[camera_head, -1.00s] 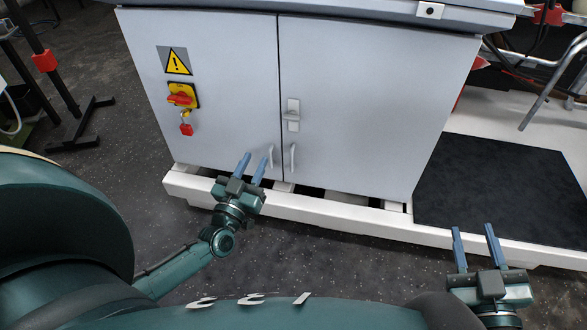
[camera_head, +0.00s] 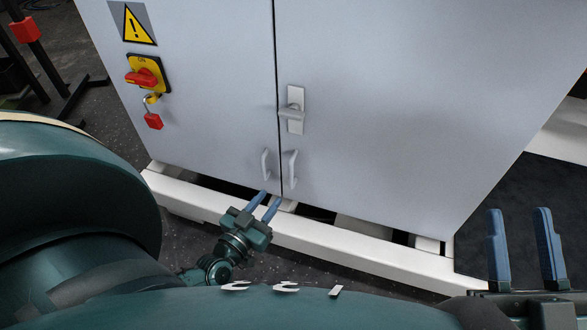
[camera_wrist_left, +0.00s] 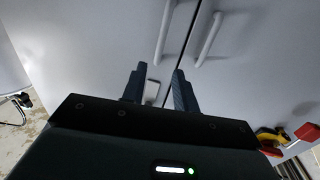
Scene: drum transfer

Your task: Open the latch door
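The grey cabinet has a left door (camera_head: 210,80) and a right door (camera_head: 400,100), both shut. A latch handle (camera_head: 293,110) on a pale plate sits on the right door near the seam. Below it are two pull handles, one on the left door (camera_head: 265,164) and one on the right door (camera_head: 290,169); both also show in the left wrist view. My left gripper (camera_head: 267,200) is open and empty, just below the pull handles in the head view; whether it touches the cabinet is unclear. My right gripper (camera_head: 522,245) is open and empty at the lower right, away from the latch.
A red and yellow rotary switch (camera_head: 148,76) with a red padlock (camera_head: 153,121) sits on the left door below a warning sign (camera_head: 134,24). The white base frame (camera_head: 330,245) juts out under the doors. A black mat (camera_head: 480,225) lies at right.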

